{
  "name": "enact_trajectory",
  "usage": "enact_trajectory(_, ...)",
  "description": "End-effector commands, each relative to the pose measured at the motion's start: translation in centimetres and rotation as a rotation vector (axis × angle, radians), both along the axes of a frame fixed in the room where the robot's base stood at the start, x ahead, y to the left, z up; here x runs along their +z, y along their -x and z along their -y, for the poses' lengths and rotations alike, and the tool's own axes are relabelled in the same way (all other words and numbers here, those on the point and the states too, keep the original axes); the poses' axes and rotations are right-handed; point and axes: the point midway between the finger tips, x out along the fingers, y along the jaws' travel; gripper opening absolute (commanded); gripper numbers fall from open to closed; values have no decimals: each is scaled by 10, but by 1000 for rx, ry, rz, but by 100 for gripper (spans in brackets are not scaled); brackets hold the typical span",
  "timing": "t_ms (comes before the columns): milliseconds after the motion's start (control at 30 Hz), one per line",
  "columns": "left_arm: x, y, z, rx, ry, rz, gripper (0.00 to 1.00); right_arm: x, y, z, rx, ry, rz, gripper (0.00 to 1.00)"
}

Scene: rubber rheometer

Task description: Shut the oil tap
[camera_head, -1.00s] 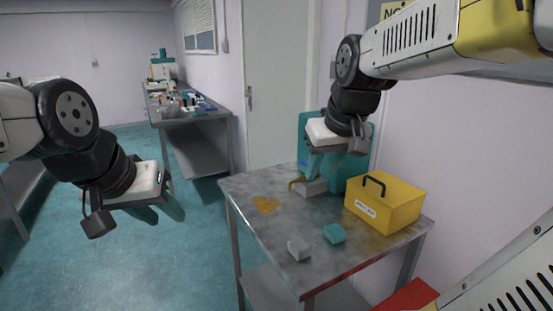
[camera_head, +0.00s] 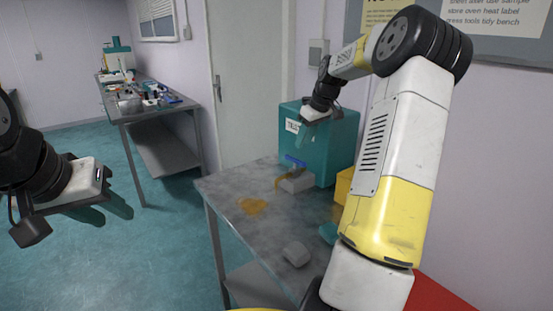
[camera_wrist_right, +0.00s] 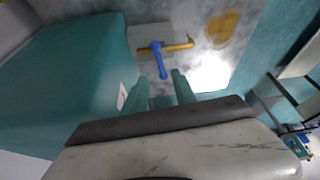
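The oil tap has a blue lever (camera_head: 294,161) and a brass spout (camera_head: 279,182), low at the front of a teal tank (camera_head: 338,148) on the metal bench. In the right wrist view the lever (camera_wrist_right: 160,62) lies across the brass pipe (camera_wrist_right: 180,46), its free end pointing towards my fingers. My right gripper (camera_head: 302,138) is above the tap in the head view. In the right wrist view its two fingers (camera_wrist_right: 159,88) are apart and empty, just short of the lever's end, not visibly touching it. My left gripper (camera_head: 105,211) is open and empty over the floor at left.
An orange oil puddle (camera_head: 251,206) lies on the bench (camera_head: 230,185). A pale block (camera_head: 297,183) sits by the tap, and another (camera_head: 296,253) near the front edge. A yellow box (camera_head: 343,187) is mostly hidden behind my right arm. A second bench (camera_head: 150,108) stands back left.

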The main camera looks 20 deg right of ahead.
Motion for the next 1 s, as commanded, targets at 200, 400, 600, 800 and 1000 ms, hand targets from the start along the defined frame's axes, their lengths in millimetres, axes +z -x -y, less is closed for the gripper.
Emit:
enact_trajectory(200, 0, 0, 0, 0, 0, 0, 36, -43, -15, -9, 2, -2, -3, 33)
enact_trajectory(400, 0, 0, 0, 0, 0, 0, 36, -75, -27, -15, 1, -1, -2, 33)
enact_trajectory(600, 0, 0, 0, 0, 0, 0, 36, -91, -33, -17, 0, 0, -1, 33)
enact_trajectory(800, 0, 0, 0, 0, 0, 0, 36, -93, -34, -18, 0, 1, 0, 33)
enact_trajectory(1000, 0, 0, 0, 0, 0, 0, 36, -93, -34, -18, 0, 1, 0, 19)
